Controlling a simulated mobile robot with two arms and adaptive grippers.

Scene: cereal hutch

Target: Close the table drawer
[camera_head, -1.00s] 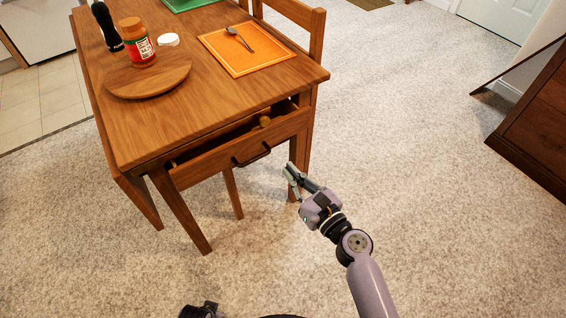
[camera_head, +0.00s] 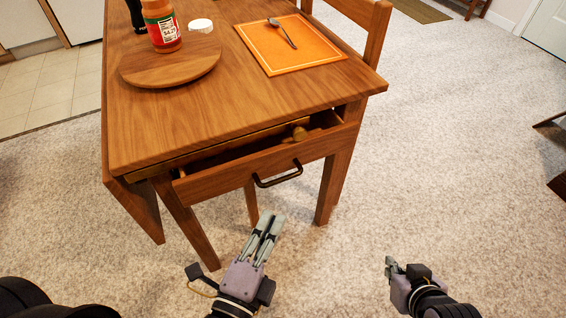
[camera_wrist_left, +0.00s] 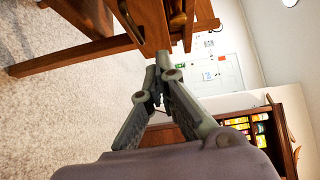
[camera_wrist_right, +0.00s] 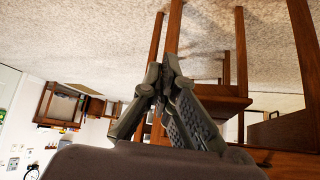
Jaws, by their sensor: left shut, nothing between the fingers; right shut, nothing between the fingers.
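The wooden table (camera_head: 170,125) has its front drawer (camera_head: 220,178) pulled out, with a gap showing behind the drawer front. A dark bar handle (camera_head: 278,180) is on the drawer front. A light wooden item (camera_head: 300,132) shows inside the drawer at the right. My left gripper (camera_head: 270,222) is shut and empty, below and in front of the drawer, apart from it. The left wrist view shows its closed fingertips (camera_wrist_left: 160,62) near table wood. My right gripper (camera_head: 390,264) is shut and empty over the carpet, right of the table. Its fingers (camera_wrist_right: 165,65) also show in the right wrist view.
On the table are a round wooden board (camera_head: 140,70), a jar (camera_head: 162,30), a white lid (camera_head: 200,25) and an orange mat (camera_head: 300,55) with a spoon (camera_head: 282,32). A chair (camera_head: 372,25) stands behind.

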